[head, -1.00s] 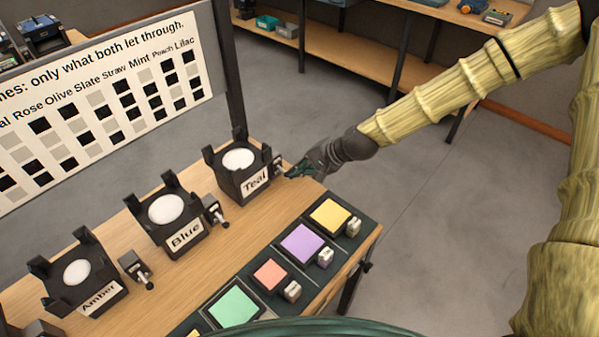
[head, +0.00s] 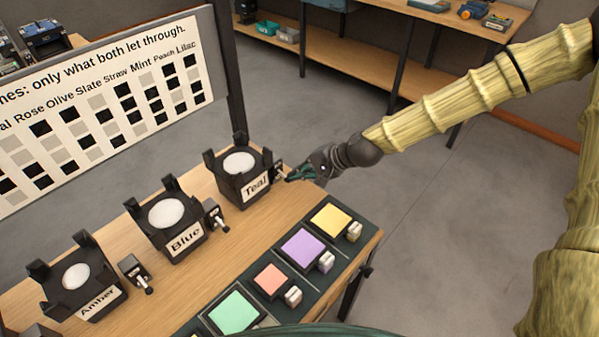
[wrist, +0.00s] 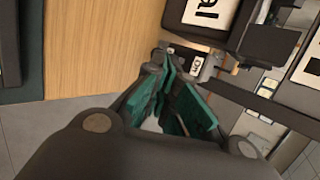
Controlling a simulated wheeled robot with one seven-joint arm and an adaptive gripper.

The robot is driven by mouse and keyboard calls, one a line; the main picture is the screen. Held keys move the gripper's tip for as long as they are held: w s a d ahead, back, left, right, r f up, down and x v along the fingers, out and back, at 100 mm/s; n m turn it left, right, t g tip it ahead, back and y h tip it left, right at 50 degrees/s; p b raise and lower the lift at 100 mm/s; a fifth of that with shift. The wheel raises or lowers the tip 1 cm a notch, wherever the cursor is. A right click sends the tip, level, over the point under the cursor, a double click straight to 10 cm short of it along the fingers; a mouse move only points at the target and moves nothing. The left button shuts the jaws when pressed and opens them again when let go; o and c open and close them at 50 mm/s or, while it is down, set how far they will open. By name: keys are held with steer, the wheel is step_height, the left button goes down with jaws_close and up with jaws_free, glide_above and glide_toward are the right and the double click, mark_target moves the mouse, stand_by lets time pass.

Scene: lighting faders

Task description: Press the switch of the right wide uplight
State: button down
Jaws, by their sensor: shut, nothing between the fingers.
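The rightmost uplight, a black holder labelled Teal (head: 240,178) with a round white top, stands near the far right end of the wooden bench. Its small dark switch box (head: 277,170) is on its right side, partly hidden by my gripper in the head view. In the wrist view the switch (wrist: 192,63) shows a white ON label and a lever just beyond the fingertips. My gripper (head: 294,175) is shut and empty, its green-padded fingers pointing at the switch from the right. The wrist view also shows the gripper (wrist: 172,72); I cannot tell whether it touches the switch.
Uplights labelled Blue (head: 167,215) and Amber (head: 77,277) stand to the left, each with its own switch. Coloured filter squares such as the yellow one (head: 331,219) lie along the front edge. A chart board (head: 100,105) stands behind. Open floor lies right.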

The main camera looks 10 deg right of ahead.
steer(key=shift+r, duration=0.15)
steer(key=shift+s+d+r+p, duration=0.1)
steer(key=shift+d+r+p, duration=0.15)
steer(key=shift+r+p, duration=0.2)
steer(key=v, duration=1.3)
steer(key=shift+a+r+p, duration=0.15)
steer(key=shift+r+p, duration=0.05)
steer(key=shift+p, duration=0.25)
